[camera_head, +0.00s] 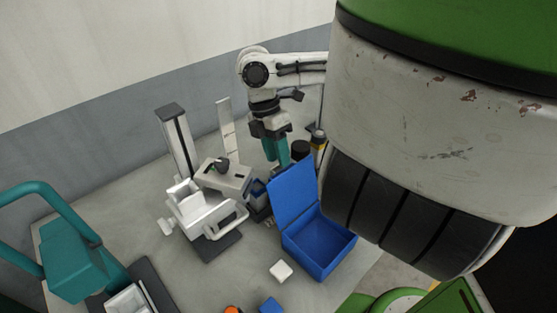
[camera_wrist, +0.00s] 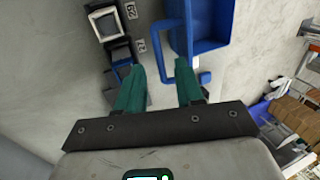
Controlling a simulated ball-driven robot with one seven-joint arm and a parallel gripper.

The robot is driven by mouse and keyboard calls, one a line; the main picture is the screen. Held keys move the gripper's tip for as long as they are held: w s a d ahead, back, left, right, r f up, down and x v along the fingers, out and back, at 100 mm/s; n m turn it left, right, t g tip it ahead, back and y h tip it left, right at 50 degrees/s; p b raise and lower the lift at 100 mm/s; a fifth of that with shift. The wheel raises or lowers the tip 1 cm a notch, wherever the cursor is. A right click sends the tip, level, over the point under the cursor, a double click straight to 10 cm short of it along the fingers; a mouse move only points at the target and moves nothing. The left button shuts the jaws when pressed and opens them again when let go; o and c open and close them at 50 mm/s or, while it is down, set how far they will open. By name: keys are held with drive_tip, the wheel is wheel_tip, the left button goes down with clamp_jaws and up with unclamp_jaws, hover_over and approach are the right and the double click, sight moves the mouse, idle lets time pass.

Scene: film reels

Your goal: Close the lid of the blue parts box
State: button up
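The blue parts box (camera_head: 318,250) stands on the table in the head view, right of the middle. Its blue lid (camera_head: 293,192) is open, raised and tilted up along the box's far left side. My gripper (camera_head: 277,150), with teal fingers, points down just behind the lid's top edge. In the wrist view, the fingers of my gripper (camera_wrist: 160,72) are spread apart with a gap between them. A blue rim lies just beyond the fingertips, and the blue box (camera_wrist: 208,44) is at the top right. I cannot tell whether a finger touches the lid.
A white and grey device (camera_head: 205,205) stands left of the box. A white block (camera_head: 280,271) and a small blue piece (camera_head: 270,305) lie in front. Teal equipment (camera_head: 75,260) is far left. Bare table shows around the white block.

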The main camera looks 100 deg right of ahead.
sight(290, 190)
drive_tip(key=shift+x, duration=1.35)
drive_tip(key=shift+c, duration=0.2)
drive_tip(key=shift+r, duration=0.1)
clamp_jaws()
